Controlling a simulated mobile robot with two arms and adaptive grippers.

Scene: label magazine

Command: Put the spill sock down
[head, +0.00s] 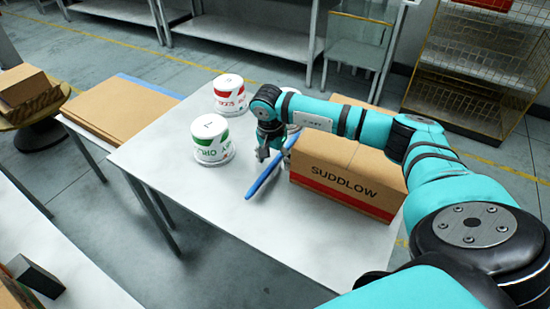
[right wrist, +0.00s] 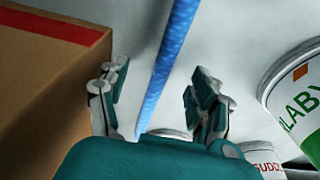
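The spill sock (head: 263,179) is a long, thin blue roll on the white table (head: 200,190), beside the left side of a cardboard box. Its far part is partly hidden by my right arm. My right gripper (head: 264,153) is above the table at the sock, between the box and the white tubs. In the right wrist view the sock (right wrist: 168,62) runs between the two spread fingers of the gripper (right wrist: 158,95), with a gap on each side. The fingers are open and do not touch it. My left gripper is not in view.
The SUDDLOW box (head: 345,182) stands right of the sock. A green-labelled tub (head: 212,140) and a red-labelled tub (head: 229,95) stand left of it. The table's front part is clear. A wire basket rack (head: 470,75) is behind at right.

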